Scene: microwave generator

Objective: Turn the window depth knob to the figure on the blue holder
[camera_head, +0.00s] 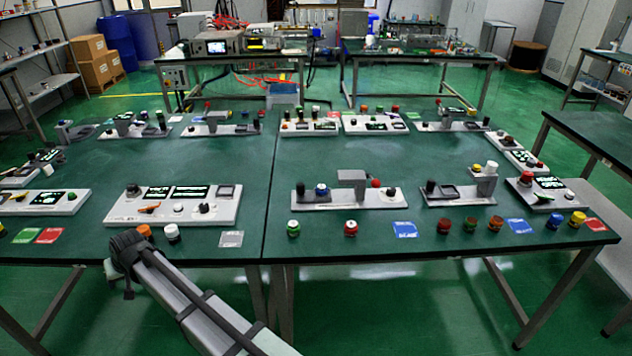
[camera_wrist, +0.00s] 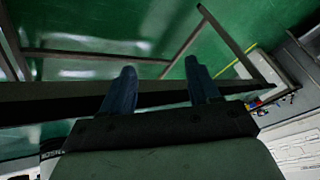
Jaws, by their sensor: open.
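A white panel (camera_head: 120,212) near the front left of the bench carries dark displays, a black knob (camera_head: 133,190), another dark knob (camera_head: 204,208) and an orange lever (camera_head: 149,209). Labels are too small to read, so I cannot tell which knob is the window depth knob. Blue card-like pieces, one at the front middle (camera_head: 404,229) and one further right (camera_head: 518,226), may be the blue holder; their figures are unreadable. My gripper (camera_wrist: 160,66) is open and empty in the wrist view, its two fingers apart. In the head view my arm's dark end is by the bench's front edge, fingers not distinguishable.
Orange (camera_head: 144,232) and white (camera_head: 172,233) capped pieces and a clear card (camera_head: 231,239) lie along the front edge. A grey fixture (camera_head: 352,182) stands on the right half, with several loose caps before it. The bench's middle is clear.

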